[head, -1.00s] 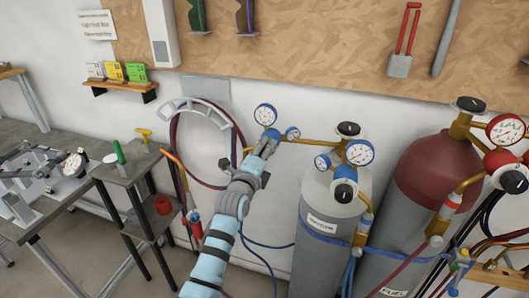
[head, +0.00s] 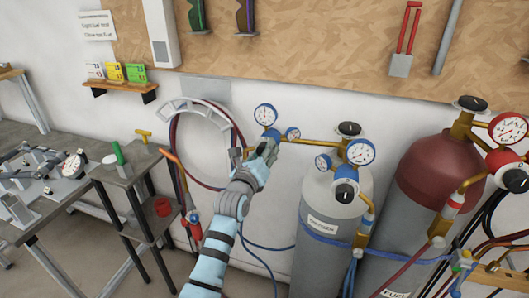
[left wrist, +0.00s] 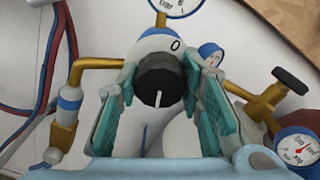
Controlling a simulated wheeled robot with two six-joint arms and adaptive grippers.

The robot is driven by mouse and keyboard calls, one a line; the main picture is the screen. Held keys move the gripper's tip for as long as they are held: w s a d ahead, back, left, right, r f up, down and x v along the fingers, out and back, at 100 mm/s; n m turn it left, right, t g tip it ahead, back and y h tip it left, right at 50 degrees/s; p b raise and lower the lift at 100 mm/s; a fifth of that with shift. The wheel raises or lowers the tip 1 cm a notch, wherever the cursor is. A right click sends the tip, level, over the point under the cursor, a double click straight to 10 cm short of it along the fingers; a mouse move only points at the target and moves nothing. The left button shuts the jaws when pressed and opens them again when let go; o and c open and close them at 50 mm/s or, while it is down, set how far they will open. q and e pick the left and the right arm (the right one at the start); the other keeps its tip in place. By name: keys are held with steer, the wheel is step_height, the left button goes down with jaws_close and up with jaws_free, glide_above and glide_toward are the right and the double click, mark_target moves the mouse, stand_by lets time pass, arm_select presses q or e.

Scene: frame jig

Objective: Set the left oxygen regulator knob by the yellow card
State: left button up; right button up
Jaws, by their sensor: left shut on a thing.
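The left oxygen regulator (head: 265,115) stands out to the left of the grey cylinder, with a round gauge on top. Its black knob (left wrist: 158,76) fills the middle of the left wrist view; the white pointer line points down, and a "0" shows on the body above. My left gripper (left wrist: 160,92) has a teal-padded finger on each side of the knob and is shut on it. In the head view the left gripper (head: 264,152) hides the knob. The yellow card (head: 115,72) stands between a white and a green card on the wall shelf; its text is too small to read.
The grey cylinder (head: 325,255) and the red-topped fuel cylinder (head: 432,180) stand on the right with more regulators and hoses. A hose loop (head: 174,150) hangs on the wall behind my left arm. A side table (head: 130,172) and workbench stand left.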

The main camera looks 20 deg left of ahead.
arm_select(q)
steer(key=shift+f, duration=0.2)
stand_by(0.4)
steer(key=o, duration=1.2)
steer(key=shift+r, duration=0.1)
steer(key=s, duration=1.2)
steer(key=shift+a, duration=0.4)
